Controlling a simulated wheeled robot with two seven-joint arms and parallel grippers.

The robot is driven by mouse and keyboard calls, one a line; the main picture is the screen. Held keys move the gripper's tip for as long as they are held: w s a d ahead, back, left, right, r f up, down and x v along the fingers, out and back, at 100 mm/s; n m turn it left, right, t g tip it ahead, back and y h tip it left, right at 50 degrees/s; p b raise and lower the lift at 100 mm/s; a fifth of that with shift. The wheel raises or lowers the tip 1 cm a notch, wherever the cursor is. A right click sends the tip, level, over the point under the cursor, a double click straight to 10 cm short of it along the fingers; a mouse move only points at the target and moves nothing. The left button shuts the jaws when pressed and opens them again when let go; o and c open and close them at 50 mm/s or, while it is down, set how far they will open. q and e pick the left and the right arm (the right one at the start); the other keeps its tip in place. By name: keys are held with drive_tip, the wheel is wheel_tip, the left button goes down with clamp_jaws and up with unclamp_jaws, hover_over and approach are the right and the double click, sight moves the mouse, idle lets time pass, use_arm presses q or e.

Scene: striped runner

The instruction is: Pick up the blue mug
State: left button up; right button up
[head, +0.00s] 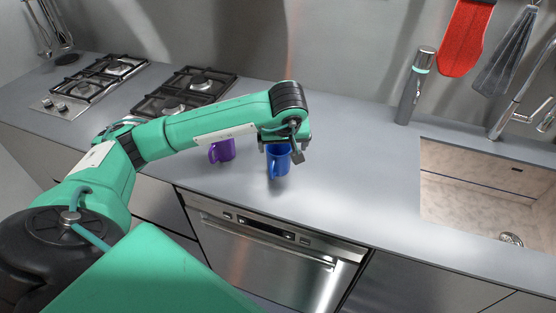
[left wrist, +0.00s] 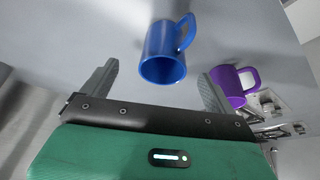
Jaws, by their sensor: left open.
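The blue mug (head: 279,162) stands on the grey counter, directly below my left gripper (head: 289,148), which hides part of its upper side in the head view. In the left wrist view the blue mug (left wrist: 163,58) lies ahead of and between the two open fingers of my left gripper (left wrist: 160,88), with its handle at the upper right. The fingers are spread wide with nothing between them that I can see gripped. Whether a finger touches the mug I cannot tell. My right gripper is not in view.
A purple mug (head: 222,150) stands just left of the blue mug; it also shows in the left wrist view (left wrist: 232,84). Gas burners (head: 186,92) are at the back left. The counter between blue mug and sink is clear.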

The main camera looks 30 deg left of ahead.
sight(279, 157)
use_arm(q)
drive_tip(key=x, duration=0.4)
drive_tip(key=shift+w+f+p, duration=0.1)
drive_tip(key=shift+f+p, duration=0.2)
drive_tip(key=shift+p, duration=0.1)
drive_tip(key=shift+w+a+f+p, duration=0.15)
drive_tip(key=shift+a+f+p, duration=0.2)
drive_tip(key=shift+f+p, duration=0.1)
drive_tip(key=x, duration=0.1)
drive_tip(key=p+x, duration=0.1)
drive_tip(key=x, duration=0.1)
drive_tip(key=shift+a, duration=0.35)
drive_tip(key=shift+w+a+f+p, duration=0.1)
drive_tip(key=shift+w+f+p, duration=0.15)
drive_tip(key=shift+f, duration=0.2)
drive_tip(key=c, duration=1.1)
drive_tip(key=shift+c, duration=0.7)
drive_tip(key=shift+r, duration=0.1)
